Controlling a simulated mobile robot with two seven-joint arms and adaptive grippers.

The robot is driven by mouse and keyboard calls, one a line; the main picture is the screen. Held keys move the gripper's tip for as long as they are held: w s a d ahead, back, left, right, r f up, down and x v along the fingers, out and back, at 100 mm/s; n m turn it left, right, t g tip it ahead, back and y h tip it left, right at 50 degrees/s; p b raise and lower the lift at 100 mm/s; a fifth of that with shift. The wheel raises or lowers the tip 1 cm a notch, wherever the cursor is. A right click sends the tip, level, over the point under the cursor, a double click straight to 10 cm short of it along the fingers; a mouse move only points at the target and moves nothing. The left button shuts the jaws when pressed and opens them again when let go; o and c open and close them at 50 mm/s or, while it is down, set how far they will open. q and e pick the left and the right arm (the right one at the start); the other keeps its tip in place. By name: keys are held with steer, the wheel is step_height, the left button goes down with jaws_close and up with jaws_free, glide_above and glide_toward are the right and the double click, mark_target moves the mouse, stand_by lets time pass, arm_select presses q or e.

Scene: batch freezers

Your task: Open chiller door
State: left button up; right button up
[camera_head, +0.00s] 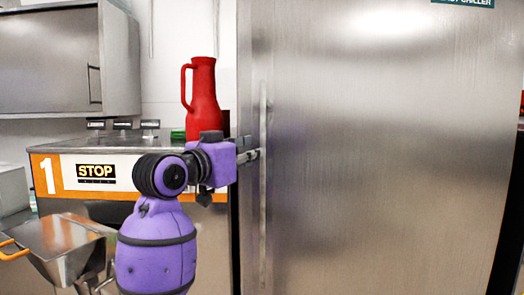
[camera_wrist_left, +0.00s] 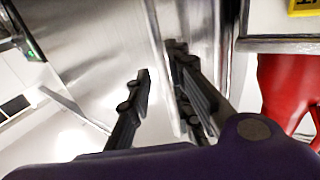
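The chiller door (camera_head: 390,150) is a tall brushed-steel panel filling the right half of the head view; it looks shut. Its long vertical handle (camera_head: 263,200) runs along the door's left edge. My left gripper (camera_head: 256,155) is at the handle's upper middle part, its fingers small and partly hidden in the head view. In the left wrist view my left gripper (camera_wrist_left: 159,62) has its fingers apart, with the handle (camera_wrist_left: 155,35) seeming to run between them, closer to the right-hand finger. Whether a finger touches it, I cannot tell. My right gripper is not in view.
A red jug (camera_head: 203,95) stands on the counter machine (camera_head: 125,160) just left of the chiller, close behind my left wrist. A steel hopper (camera_head: 65,240) is at lower left, and a steel cabinet (camera_head: 50,60) is at upper left.

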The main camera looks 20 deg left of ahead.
arm_select(q)
steer(key=x, duration=0.6)
steer(key=shift+a+f, duration=0.15)
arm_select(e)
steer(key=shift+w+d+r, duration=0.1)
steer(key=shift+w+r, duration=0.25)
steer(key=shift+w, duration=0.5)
arm_select(q)
jaws_close()
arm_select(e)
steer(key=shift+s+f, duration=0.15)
